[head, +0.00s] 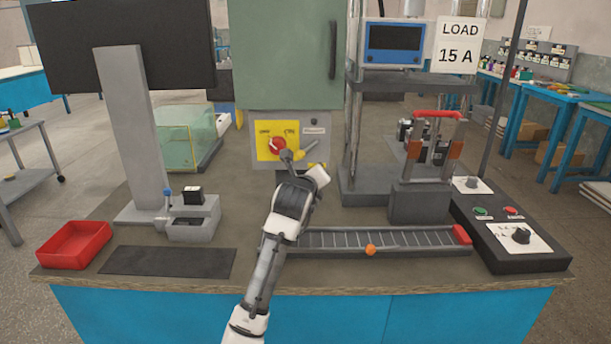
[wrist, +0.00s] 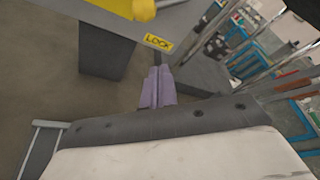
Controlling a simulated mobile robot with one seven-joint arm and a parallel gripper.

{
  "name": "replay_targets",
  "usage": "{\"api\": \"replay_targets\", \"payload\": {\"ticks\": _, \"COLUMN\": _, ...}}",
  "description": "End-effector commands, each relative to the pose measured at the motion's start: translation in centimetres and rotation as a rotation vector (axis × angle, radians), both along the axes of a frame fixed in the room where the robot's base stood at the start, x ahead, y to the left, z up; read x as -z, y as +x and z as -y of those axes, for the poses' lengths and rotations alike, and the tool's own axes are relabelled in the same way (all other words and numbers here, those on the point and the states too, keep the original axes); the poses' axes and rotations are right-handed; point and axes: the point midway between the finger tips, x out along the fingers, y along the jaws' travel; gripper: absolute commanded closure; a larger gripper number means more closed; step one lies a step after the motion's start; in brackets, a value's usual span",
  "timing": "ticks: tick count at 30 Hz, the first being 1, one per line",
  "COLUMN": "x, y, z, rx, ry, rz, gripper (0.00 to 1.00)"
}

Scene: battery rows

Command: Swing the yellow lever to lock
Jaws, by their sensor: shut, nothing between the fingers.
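The yellow lever (head: 304,149) is on the front of the grey box below the green cabinet, at the right edge of a yellow plate with a red round knob (head: 277,144). Its rounded yellow end (wrist: 143,9) shows at the top of the wrist view. A yellow LOCK label (wrist: 158,42) is on the grey box edge, right of and below that end. My gripper (wrist: 157,78) is shut and empty, just below the label in the wrist view and apart from the lever there. In the head view my wrist hides part of the box's lower front.
A black slotted rail (head: 385,241) with an orange knob lies right of my arm. The metal frame stand (head: 357,180) rises to the right of the box. A red tray (head: 75,244) and dark mat (head: 168,262) are at the front left.

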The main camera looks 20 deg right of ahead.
Motion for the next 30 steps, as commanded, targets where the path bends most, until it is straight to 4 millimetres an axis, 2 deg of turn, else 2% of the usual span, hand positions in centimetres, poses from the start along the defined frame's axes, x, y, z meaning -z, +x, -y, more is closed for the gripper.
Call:
{"api": "replay_targets", "payload": {"ticks": 1, "x": -0.5, "y": -1.1, "z": -1.0, "rx": -0.004, "ry": -0.003, "rz": 0.008, "gripper": 1.0}}
{"api": "replay_targets", "payload": {"ticks": 6, "x": -1.4, "y": -4.3, "z": -2.8, "rx": -0.004, "ry": -0.003, "rz": 0.006, "gripper": 1.0}}
{"api": "replay_targets", "payload": {"ticks": 12, "x": -2.2, "y": -7.0, "z": -4.4, "rx": -0.003, "ry": -0.004, "rz": 0.006, "gripper": 1.0}}
{"api": "replay_targets", "payload": {"ticks": 18, "x": -2.5, "y": -8.1, "z": -4.9, "rx": -0.003, "ry": -0.003, "rz": 0.003, "gripper": 1.0}}
{"api": "replay_targets", "payload": {"ticks": 27, "x": -2.6, "y": -8.1, "z": -5.0, "rx": -0.002, "ry": -0.003, "rz": 0.002, "gripper": 1.0}}
{"api": "replay_targets", "payload": {"ticks": 30, "x": -3.3, "y": -8.0, "z": -5.6, "rx": -0.019, "ry": -0.04, "rz": 0.012, "gripper": 1.0}}
